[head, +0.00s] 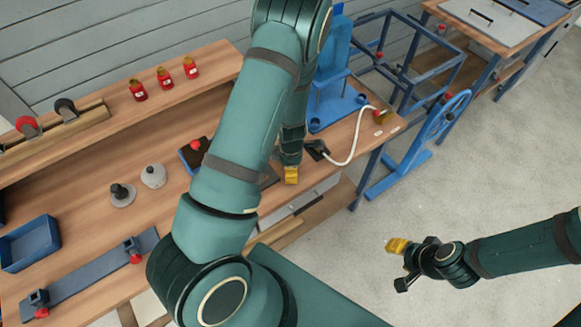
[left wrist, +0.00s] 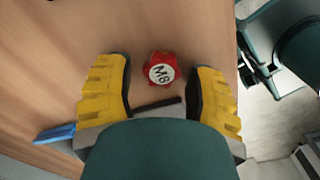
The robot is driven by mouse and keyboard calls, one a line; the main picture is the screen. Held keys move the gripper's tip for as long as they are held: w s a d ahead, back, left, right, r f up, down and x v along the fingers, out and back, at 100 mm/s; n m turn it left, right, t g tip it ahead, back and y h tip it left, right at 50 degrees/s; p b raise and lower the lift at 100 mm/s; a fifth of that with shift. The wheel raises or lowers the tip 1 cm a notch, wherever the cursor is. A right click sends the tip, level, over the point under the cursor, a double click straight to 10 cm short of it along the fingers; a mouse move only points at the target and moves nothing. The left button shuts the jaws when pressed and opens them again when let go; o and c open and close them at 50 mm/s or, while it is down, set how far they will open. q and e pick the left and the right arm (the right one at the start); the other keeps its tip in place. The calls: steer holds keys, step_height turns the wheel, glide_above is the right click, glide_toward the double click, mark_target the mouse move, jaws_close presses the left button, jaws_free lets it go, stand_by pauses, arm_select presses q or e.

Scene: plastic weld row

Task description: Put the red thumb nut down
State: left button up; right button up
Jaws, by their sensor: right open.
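The red thumb nut (left wrist: 160,69), marked M8 on its white top, is on the wooden bench top near its edge in the left wrist view. My left gripper (left wrist: 161,90) has its two yellow fingers apart, one on each side of the nut, with a gap to both. In the head view my left gripper (head: 291,175) points down at the bench's front edge; I cannot make out the nut there. My right gripper (head: 397,246) is open and empty, over the floor to the right of the bench.
A blue press (head: 335,85) stands at the bench's right end, by a white cable (head: 355,140). Red jars (head: 164,78) stand at the back. A blue tray (head: 30,243) and a grey rail fixture (head: 90,277) are at left. A blue-framed stand (head: 420,145) is on the floor.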

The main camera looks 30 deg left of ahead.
arm_select(q)
steer(key=shift+r, duration=0.1)
steer(key=shift+r, duration=0.25)
step_height(320, 180, up, 11)
steer(key=p, duration=0.4)
steer(key=s+d+f+m+h, duration=0.1)
steer(key=s+d+f+m, duration=0.6)
steer(key=m, duration=0.6)
steer(key=d+r+m+t+h, duration=0.1)
steer(key=d+m+t+h, duration=0.1)
steer(key=d+m, duration=0.8)
steer(key=shift+s+d+r+h, duration=0.35)
steer(key=shift+s+h, duration=0.05)
steer(key=shift+h, duration=0.1)
